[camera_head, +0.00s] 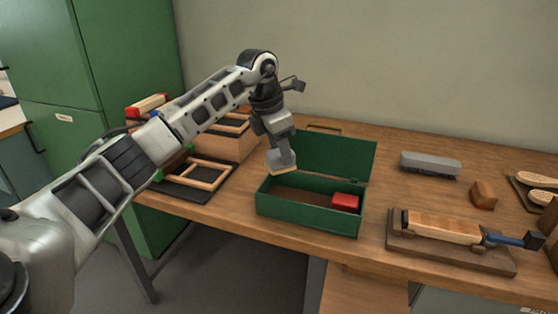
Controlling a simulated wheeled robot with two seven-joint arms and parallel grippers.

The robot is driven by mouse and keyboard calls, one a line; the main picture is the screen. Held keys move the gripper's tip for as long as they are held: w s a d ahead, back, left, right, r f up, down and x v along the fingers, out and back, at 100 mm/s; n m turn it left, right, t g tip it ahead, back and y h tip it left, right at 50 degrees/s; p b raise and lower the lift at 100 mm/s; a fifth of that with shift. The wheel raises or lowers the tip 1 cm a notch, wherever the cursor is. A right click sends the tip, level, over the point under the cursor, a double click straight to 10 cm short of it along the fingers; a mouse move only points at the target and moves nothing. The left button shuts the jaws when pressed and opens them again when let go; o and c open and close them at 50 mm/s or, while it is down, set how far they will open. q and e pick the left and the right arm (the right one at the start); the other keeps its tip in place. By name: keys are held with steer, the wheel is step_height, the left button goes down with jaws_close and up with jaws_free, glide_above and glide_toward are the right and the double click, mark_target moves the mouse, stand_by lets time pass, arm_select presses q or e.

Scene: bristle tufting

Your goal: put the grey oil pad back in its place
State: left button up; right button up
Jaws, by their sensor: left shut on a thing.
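My left gripper (279,143) points down above the left part of the open green box (305,218). It is shut on a small grey block with a tan underside, which looks like the grey oil pad (283,161). The pad is near the box's back left rim; whether it touches the rim I cannot tell. The box's lid (335,155) stands up at the back. A red block (345,202) sits in the right end of the box, and the left part of its floor looks bare. My right gripper is not in view.
A grey block (430,164) lies on the wooden bench (385,190) at the back right, near a small wooden block (483,195). A clamped wooden piece (443,227) sits on a board at the front right. A wooden frame (200,174) lies left of the box.

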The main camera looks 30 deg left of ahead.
mark_target(276, 152)
arm_select(q)
steer(key=shift+a+f, duration=0.2)
steer(key=shift+f, duration=1.6)
steer(key=shift+f, duration=0.5)
steer(key=o, duration=0.9)
steer(key=shift+o, duration=0.2)
steer(key=shift+r, duration=0.1)
